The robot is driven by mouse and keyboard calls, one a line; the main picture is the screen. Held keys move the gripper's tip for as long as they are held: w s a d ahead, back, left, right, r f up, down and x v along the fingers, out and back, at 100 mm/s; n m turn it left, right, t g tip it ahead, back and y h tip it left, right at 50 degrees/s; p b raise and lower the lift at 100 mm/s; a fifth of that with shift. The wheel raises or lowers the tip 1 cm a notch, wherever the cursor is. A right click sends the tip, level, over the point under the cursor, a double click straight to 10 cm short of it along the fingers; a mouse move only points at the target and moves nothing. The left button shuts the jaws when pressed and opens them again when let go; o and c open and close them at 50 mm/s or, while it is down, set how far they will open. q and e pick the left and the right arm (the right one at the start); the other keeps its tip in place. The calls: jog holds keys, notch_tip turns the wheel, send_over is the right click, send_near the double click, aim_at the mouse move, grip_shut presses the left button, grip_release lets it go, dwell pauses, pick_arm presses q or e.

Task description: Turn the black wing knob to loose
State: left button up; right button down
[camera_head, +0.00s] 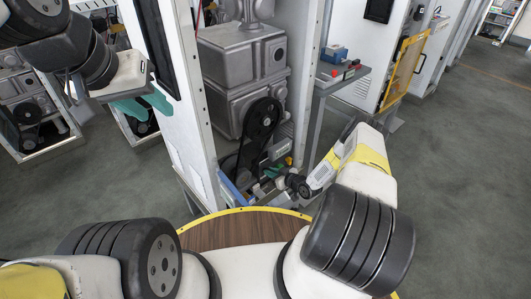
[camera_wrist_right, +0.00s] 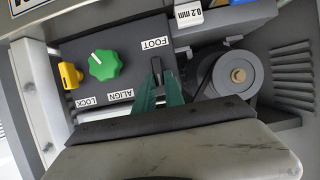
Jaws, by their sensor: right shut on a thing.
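The black wing knob (camera_wrist_right: 156,66) stands on a dark grey panel, beside the label FOOT (camera_wrist_right: 155,44), in the right wrist view. My right gripper (camera_wrist_right: 160,85) has its teal fingers closed around the knob; the fingers hide part of it. In the head view the right gripper (camera_head: 271,173) reaches low into the dispenser frame, and the knob is too small to make out there. My left gripper (camera_head: 146,104) hangs at the upper left, away from the knob, in front of the white frame post; whether its teal fingers are apart is unclear.
A green knob (camera_wrist_right: 105,65) and a yellow part (camera_wrist_right: 69,76) sit on the same panel, with labels ALIGN and LOCK. A grey motor (camera_wrist_right: 222,76) is close on the right. White posts flank the opening. A side table (camera_head: 340,78) stands at right.

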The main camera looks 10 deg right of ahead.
dwell(0.3)
jog(key=shift+s+a+f+n+t+h, duration=0.3)
jog(key=shift+n+t+h, duration=0.55)
jog(key=shift+n, duration=1.4)
jog(key=shift+s+a+f+n+t+h, duration=0.1)
jog(key=shift+a+f+n+t+h, duration=0.3)
jog(key=shift+n+t, duration=1.35)
jog(key=shift+s+a+f+n+t+h, duration=0.25)
jog(key=shift+n+t+h, duration=0.45)
jog(key=shift+n, duration=2)
jog(key=shift+d+f, duration=0.1)
jog(key=c, duration=1.4)
grip_release()
jog(key=shift+c, duration=0.2)
